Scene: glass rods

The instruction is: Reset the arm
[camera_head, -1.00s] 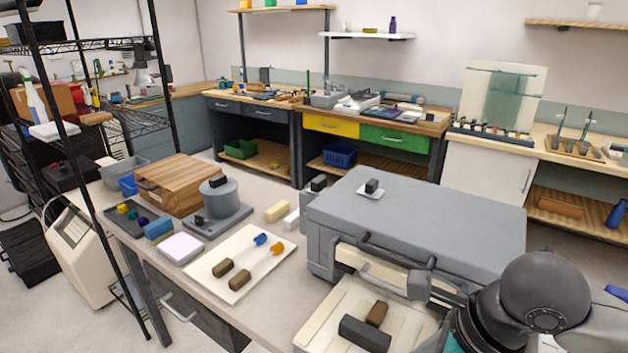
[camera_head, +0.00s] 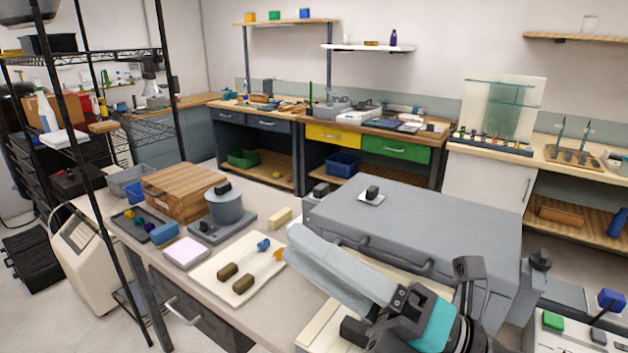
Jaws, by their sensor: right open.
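My right gripper (camera_head: 297,247) reaches in from the bottom right, with a teal band at its wrist and long light-grey fingers pointing up and left. It is open, and I see nothing between its fingers. It is in front of the large grey case (camera_head: 430,215) and right of the white tray (camera_head: 220,262). Two glass rods lie on this tray, with brown grips and one blue (camera_head: 263,245) and one orange (camera_head: 278,254) end. The arm hides part of the case front and the pale board below it. My left gripper is not in view.
A black wire shelf rises at far left. Green and blue pieces stand at bottom right.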

